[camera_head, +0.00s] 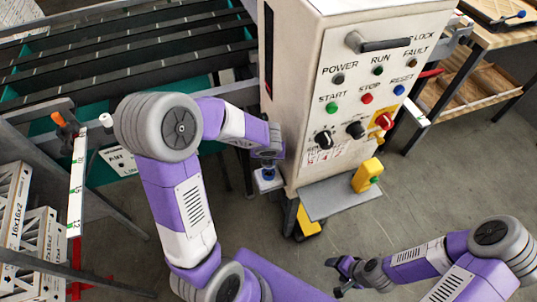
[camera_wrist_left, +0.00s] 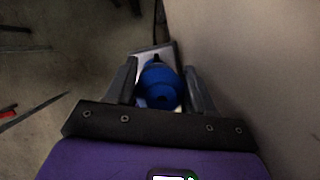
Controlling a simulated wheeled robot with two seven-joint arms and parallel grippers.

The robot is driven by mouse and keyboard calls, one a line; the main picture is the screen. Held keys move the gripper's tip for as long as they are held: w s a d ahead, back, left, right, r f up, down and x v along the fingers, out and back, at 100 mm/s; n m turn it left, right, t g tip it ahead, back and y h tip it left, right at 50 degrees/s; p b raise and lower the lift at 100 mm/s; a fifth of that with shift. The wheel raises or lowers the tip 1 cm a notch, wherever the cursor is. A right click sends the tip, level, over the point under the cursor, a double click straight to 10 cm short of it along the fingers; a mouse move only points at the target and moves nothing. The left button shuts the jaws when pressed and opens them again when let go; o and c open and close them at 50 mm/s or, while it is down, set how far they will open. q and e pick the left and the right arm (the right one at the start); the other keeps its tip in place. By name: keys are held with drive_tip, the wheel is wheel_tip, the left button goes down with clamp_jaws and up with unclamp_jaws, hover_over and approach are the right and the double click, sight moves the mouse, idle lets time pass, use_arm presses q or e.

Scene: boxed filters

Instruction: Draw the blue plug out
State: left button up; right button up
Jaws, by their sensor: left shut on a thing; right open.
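The blue plug (camera_wrist_left: 160,88) sits between the two fingers of my left gripper (camera_wrist_left: 158,72), which is shut on it. In the head view the blue plug (camera_head: 268,174) shows as a small blue spot under my left gripper (camera_head: 267,161), beside the left side of the control cabinet. A pale socket box (camera_head: 266,185) is right below the plug; it also shows behind the plug in the left wrist view (camera_wrist_left: 143,54). I cannot tell how deep the plug sits in it. My right gripper (camera_head: 336,277) is open and empty, low over the floor at the bottom right.
The white control cabinet (camera_head: 305,110) with knobs and buttons stands close on the right of my left gripper. A grey shelf with a yellow button box (camera_head: 367,175) juts from its front. A conveyor (camera_head: 100,50) lies behind left, boxed filters (camera_head: 30,225) at far left.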

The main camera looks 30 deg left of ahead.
use_arm(q)
drive_tip(key=shift+r, duration=0.1)
wheel_tip(320, 180, up, 9)
drive_tip(key=p, duration=0.9)
idle(0.5)
